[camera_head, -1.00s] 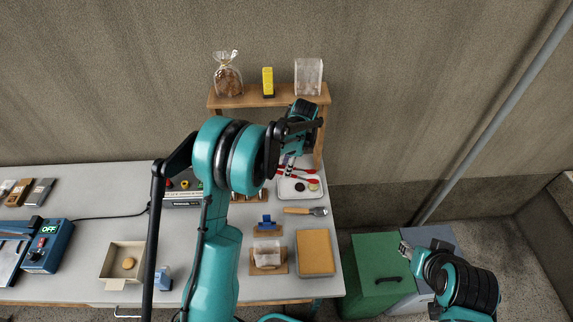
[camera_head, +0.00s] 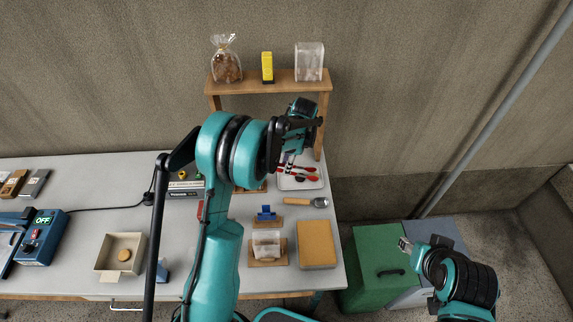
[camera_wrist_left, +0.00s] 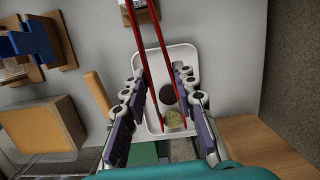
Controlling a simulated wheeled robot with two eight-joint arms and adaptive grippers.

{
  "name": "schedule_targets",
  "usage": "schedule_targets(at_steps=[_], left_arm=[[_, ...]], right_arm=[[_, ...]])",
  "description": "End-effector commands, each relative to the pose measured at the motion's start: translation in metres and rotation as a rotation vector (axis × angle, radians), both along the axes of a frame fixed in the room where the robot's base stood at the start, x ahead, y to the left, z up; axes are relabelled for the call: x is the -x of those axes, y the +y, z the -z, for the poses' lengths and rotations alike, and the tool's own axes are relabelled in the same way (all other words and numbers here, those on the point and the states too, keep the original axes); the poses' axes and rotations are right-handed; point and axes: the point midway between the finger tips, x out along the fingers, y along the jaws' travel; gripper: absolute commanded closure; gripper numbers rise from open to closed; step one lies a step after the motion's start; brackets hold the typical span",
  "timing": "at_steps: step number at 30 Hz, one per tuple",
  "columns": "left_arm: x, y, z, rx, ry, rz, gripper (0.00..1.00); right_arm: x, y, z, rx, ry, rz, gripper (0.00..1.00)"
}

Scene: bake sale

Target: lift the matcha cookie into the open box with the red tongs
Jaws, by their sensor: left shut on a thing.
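My left gripper (camera_head: 291,152) is over the white tray (camera_head: 281,182) at the right end of the table, shut on the red tongs (camera_wrist_left: 133,35). In the left wrist view, the two red tong arms run down over the tray. The pale green matcha cookie (camera_wrist_left: 174,119) lies between or just under the tong tips; I cannot tell whether they touch it. A dark cookie (camera_wrist_left: 167,94) lies beside it in the tray. The open box (camera_head: 102,262) stands at the front left of the table with a tan cookie (camera_head: 124,255) inside. My right gripper (camera_head: 405,245) is away from the table; its opening is unclear.
A wooden shelf (camera_head: 240,88) with a cookie bag stands behind the tray. A wooden-handled spatula (camera_head: 298,201), a blue clip-like item (camera_head: 265,212) and a tan board (camera_head: 316,244) lie in front. A sealer marked OFF (camera_head: 42,240) is far left. Table between box and sealer is clear.

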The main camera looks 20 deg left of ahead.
Motion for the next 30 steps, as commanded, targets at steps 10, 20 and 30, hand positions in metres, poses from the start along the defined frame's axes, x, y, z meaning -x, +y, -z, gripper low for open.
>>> schedule_targets(at_steps=[10, 20, 30], left_arm=[[0.000, 0.000, -0.029, 0.000, 0.000, 0.000, 0.95], [0.000, 0.000, -0.071, 0.000, 0.000, 0.000, 0.95], [0.000, 0.000, -0.112, 0.000, 0.000, 0.000, 0.95]], right_arm=[[0.000, 0.000, -0.019, 0.000, 0.000, 0.000, 0.60], [0.000, 0.000, -0.045, 0.000, 0.000, 0.000, 0.60], [0.000, 0.000, -0.070, 0.000, 0.000, 0.000, 0.60]])
